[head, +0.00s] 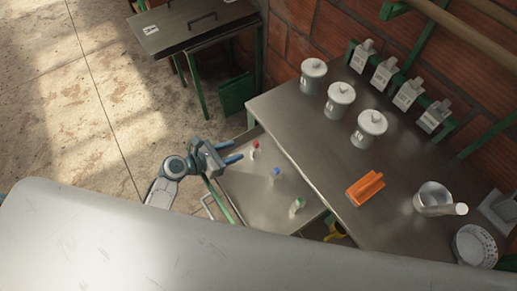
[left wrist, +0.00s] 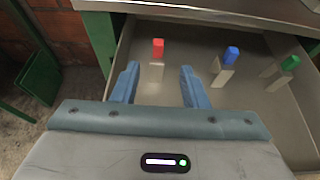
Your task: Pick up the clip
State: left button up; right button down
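The open drawer (head: 262,205) holds three small upright pieces with pale bodies and coloured tops: red (head: 254,147), blue (head: 276,173) and green (head: 297,205). I cannot tell for certain which thing is the clip. My left gripper (head: 238,153) is open and empty, above the drawer's left side, near the red-topped piece. In the left wrist view the red-topped piece (left wrist: 157,58) stands ahead between the two blue fingers, apart from both. The blue-topped piece (left wrist: 226,63) and green-topped piece (left wrist: 281,72) stand to the right. My right gripper is not in view.
The metal table (head: 290,130) above the drawer bears three lidded white pots (head: 340,98), an orange block-like object (head: 365,188), a white jug (head: 432,198) and a white basket (head: 474,246). Something yellow (head: 337,229) shows beside the drawer. Open floor (head: 70,110) lies left.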

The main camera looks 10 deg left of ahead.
aim_at(254, 144)
pick_arm(q)
jog(key=x, duration=0.5)
jog(key=shift+w+d+p, duration=0.15)
jog(key=shift+w+p, duration=0.05)
jog(key=shift+p, duration=0.2)
jog(key=shift+p+x, duration=0.65)
jog(key=shift+x, duration=1.9)
grip_shut()
